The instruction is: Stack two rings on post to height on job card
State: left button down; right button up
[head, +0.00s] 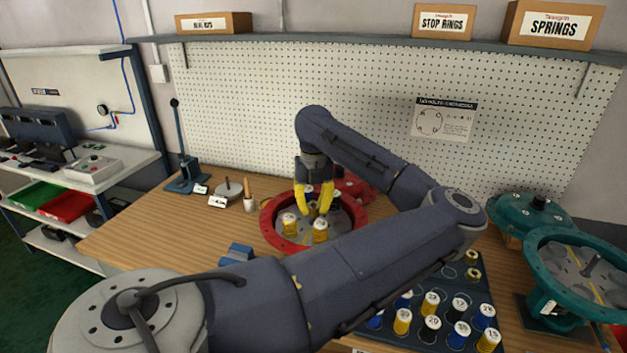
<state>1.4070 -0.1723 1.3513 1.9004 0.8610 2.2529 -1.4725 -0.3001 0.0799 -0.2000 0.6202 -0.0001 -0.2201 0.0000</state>
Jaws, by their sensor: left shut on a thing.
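My left gripper (313,205) points down with yellow fingers over the red round housing (272,238) on the bench. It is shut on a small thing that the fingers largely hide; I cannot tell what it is. Yellow cylinders with white numbered tops stand in the housing, one at its left (290,223) and one just below the fingers (320,230). More pale-topped pieces show partly behind the fingers. A grey disc with a short upright post (228,188) stands on the bench to the left. A printed sheet (443,119) hangs on the pegboard. My right gripper is out of view.
A dark rack (477,295) holds several yellow, blue and black numbered cylinders, partly hidden by my arm. Teal housings (547,270) stand at the right. A small blue block (237,254) lies left of the red housing. Boxes labelled STOP RINGS (443,22) and SPRINGS (554,25) sit on the shelf.

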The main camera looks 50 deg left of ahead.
pick_arm(q)
jog(key=c, duration=1.1)
grip_release()
notch_tip(320, 180, up, 12)
